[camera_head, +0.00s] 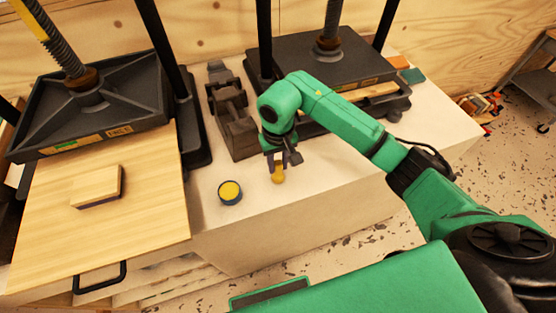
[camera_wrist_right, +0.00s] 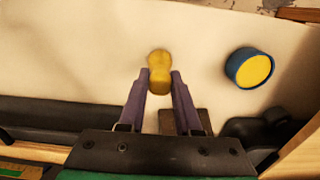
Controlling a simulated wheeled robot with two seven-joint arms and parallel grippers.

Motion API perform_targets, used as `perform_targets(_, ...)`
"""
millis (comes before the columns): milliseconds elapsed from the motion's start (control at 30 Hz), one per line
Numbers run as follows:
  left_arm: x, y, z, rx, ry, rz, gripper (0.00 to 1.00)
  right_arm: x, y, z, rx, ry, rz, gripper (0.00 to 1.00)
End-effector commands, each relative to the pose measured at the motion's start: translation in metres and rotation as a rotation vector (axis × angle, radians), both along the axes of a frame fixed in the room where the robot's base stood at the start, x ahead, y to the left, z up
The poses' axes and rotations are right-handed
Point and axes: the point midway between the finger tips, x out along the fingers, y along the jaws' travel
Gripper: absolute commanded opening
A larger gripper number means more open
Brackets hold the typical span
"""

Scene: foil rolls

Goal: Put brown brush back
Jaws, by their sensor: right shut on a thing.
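My right gripper (camera_head: 277,163) is above the white worktop and is shut on a small yellow-brown object, taken to be the brown brush (camera_head: 278,175). In the right wrist view the brush (camera_wrist_right: 159,70) shows between the two fingertips (camera_wrist_right: 160,82), with its rounded end towards the top of the picture. The brush's lower end is near the worktop; I cannot tell whether it touches. A round blue tin with a yellow top (camera_head: 230,191) stands to the left of the gripper, apart from it. The tin also shows in the right wrist view (camera_wrist_right: 249,68). My left gripper is not in view.
A dark metal block device (camera_head: 232,118) stands behind the tin. Two black screw presses (camera_head: 95,107) (camera_head: 325,62) stand at the back left and back right. A wooden board (camera_head: 120,225) with a small wood block (camera_head: 97,187) lies at left. The worktop's front is clear.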

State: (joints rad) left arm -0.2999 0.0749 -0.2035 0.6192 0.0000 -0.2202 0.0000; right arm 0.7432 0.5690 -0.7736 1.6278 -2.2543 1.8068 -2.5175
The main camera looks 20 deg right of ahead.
Motion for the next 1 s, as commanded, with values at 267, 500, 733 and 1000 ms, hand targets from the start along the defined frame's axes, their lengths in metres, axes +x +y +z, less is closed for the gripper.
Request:
perform_targets(267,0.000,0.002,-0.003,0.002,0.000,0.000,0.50,0.000,0.000,-0.001,0.000,0.000,0.000,0.59)
perform_targets(500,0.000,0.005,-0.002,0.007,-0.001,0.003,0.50,0.000,0.000,-0.001,0.001,0.000,0.000,0.62)
perform_targets(733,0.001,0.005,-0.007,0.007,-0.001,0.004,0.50,0.002,0.000,0.009,0.000,-0.004,-0.001,0.62)
perform_targets(1000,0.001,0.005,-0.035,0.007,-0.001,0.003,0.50,0.001,0.000,0.072,0.000,-0.009,0.000,0.62)
